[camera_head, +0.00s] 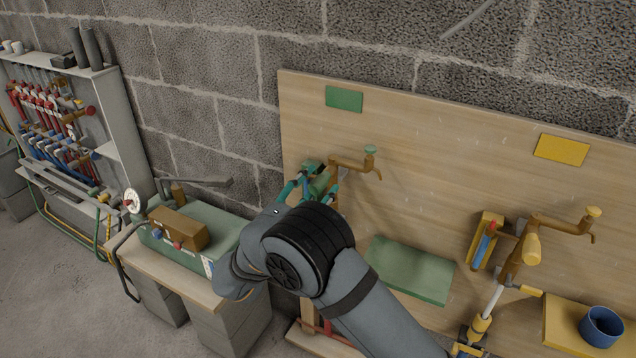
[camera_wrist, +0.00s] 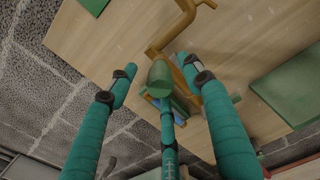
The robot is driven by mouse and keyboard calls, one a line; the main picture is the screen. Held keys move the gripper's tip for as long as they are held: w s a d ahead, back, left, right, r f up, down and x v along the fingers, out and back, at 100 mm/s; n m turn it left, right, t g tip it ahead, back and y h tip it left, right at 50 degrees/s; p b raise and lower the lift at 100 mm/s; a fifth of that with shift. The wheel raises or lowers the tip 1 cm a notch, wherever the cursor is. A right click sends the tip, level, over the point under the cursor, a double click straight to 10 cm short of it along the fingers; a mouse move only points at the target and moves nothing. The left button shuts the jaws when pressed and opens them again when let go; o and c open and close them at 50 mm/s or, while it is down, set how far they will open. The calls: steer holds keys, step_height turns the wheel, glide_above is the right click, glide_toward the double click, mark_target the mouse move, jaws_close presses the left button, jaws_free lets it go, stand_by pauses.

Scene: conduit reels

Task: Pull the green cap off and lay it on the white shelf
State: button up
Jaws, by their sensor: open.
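The green cap (camera_wrist: 159,74) is a dull green cylinder on the end of a brass fixture (camera_wrist: 172,32) on the wooden board. In the head view the green cap (camera_head: 320,184) is partly hidden by my gripper (camera_head: 315,187). In the wrist view my gripper (camera_wrist: 156,72) has its teal fingers spread around the cap, one at each side and one below, with gaps at the sides. Whether the lower finger touches the cap is unclear. A white shelf unit (camera_head: 128,120) stands at the far left in the head view.
A green ledge (camera_head: 410,272) projects from the board. At right is a similar fixture with a yellow cap (camera_head: 532,248), and a blue cup (camera_head: 601,326) on a yellow ledge. At left, a workbench carries a green case (camera_head: 225,240) and a brown box (camera_head: 178,228).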

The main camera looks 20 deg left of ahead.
mark_target(313, 191)
steer(key=shift+c, duration=0.5)
steer(key=c, duration=1.1)
jaws_close()
steer(key=shift+s+a, duration=0.2)
steer(key=shift+p+v, duration=0.75)
steer(key=shift+v, duration=2)
steer(key=shift+d, duration=0.15)
